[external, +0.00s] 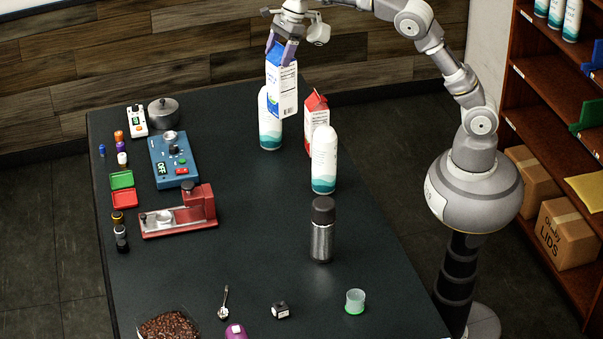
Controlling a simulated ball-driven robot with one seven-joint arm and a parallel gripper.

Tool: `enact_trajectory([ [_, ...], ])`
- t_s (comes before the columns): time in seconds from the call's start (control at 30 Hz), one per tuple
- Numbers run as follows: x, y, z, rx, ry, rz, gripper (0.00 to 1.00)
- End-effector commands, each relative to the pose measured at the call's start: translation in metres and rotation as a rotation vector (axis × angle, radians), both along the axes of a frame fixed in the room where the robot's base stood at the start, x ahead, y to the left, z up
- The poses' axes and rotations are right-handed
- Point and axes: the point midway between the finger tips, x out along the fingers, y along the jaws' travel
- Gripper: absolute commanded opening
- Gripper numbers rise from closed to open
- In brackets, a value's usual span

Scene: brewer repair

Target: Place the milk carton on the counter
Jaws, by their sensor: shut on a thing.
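My gripper (284,45) is shut on the top of a blue and white milk carton (283,90). The carton hangs upright at the far end of the dark counter (255,240). It overlaps a white and teal bottle (269,128) behind it in the picture. Its lower edge appears to be above the counter, but the exact gap is hard to tell. A red and white carton (317,120) stands on the counter to the right, partly hidden by a second white and teal bottle (324,160).
A steel flask (322,230) stands nearer on the counter. A red machine (180,214), a blue device (174,160) and a pot (164,114) line the left side. A green-based cup (355,301) stands near the front. The middle of the counter is clear.

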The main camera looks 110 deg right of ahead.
Motion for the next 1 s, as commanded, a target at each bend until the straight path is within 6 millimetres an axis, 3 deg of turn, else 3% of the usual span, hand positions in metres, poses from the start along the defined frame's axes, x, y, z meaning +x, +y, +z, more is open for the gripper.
enact_trajectory([
  [0.57, 0.010, 0.124, 0.006, 0.012, -0.008, 0.313, 0.00],
  [1.0, -0.018, 0.268, 0.006, 0.015, -0.009, 0.705, 0.00],
])
